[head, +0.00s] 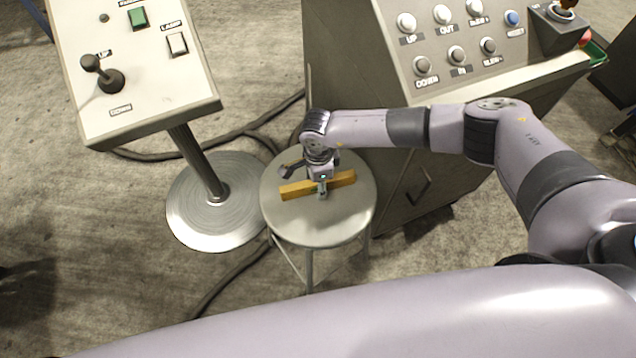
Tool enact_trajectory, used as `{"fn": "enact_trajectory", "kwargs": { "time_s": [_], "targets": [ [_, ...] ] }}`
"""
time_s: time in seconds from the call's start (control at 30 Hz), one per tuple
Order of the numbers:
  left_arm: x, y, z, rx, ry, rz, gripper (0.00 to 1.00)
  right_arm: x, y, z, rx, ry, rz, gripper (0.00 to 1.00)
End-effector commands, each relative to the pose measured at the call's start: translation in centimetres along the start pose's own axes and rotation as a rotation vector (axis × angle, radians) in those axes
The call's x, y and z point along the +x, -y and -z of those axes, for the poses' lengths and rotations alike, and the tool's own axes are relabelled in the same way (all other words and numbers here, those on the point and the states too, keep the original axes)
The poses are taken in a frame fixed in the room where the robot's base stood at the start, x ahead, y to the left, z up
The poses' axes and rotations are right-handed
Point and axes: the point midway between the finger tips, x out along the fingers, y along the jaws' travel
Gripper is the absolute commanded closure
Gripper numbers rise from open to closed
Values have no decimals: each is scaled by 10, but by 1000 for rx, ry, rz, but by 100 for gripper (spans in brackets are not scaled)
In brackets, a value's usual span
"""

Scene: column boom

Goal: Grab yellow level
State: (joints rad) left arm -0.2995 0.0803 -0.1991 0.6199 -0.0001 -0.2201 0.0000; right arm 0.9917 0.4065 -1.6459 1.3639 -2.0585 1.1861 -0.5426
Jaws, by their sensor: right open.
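The yellow level (343,180) lies on the round metal stool (318,230), slightly tilted in the picture, its right end higher. My right gripper (322,190) is above the middle of the level, pointing down, and hides part of it. Its jaws are open, with a fingertip seen in front of the level. I cannot tell whether the fingers touch it. My left gripper is not in view.
A white control panel (150,100) on a post with a round base (215,225) stands left of the stool. A grey console (430,70) with knobs and buttons stands behind and right. Dark cables (250,135) run along the floor.

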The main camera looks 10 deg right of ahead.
Motion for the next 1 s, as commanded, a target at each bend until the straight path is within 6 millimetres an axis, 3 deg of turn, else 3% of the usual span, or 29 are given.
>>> {"fn": "enact_trajectory", "kwargs": {
  "time_s": [0.63,1.0],
  "targets": [
    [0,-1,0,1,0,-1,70,-1,0,0,1,0,0,99],
    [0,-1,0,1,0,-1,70,-1,1,0,1,0,1,100]
  ]
}}
